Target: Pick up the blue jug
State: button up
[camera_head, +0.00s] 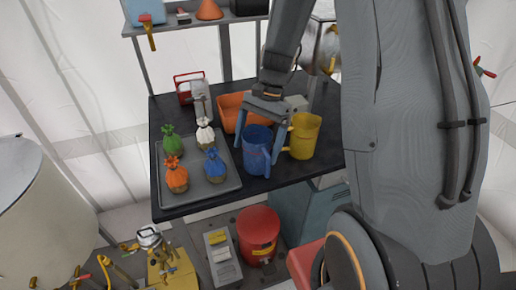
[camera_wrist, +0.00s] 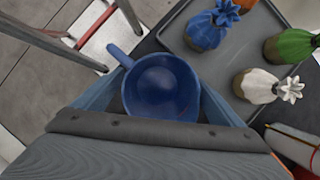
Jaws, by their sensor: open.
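The blue jug (camera_head: 257,146) stands upright on the black table (camera_head: 196,205), between the grey tray and the yellow jug. In the wrist view I look down into the open mouth of the blue jug (camera_wrist: 160,88), with its handle pointing up and to the left. My gripper (camera_head: 260,150) reaches down from above, with one blue finger on each side of the jug. In the wrist view the fingers of my gripper (camera_wrist: 160,95) also flank the jug. They look open, and I cannot tell whether they touch its sides. The jug's near lower part is hidden by my gripper in the wrist view.
A yellow jug (camera_head: 304,136) stands close on the right. A grey tray (camera_head: 222,192) on the left holds several pouches with coloured tops. An orange bin (camera_head: 231,108) and a red-framed item (camera_head: 184,90) stand behind. A shelf (camera_head: 190,22) rises at the back.

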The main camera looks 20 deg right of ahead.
jog(key=shift+x, duration=1)
jog(key=c, duration=1.2)
jog(key=shift+o, duration=0.2)
jog(key=shift+r, duration=0.1)
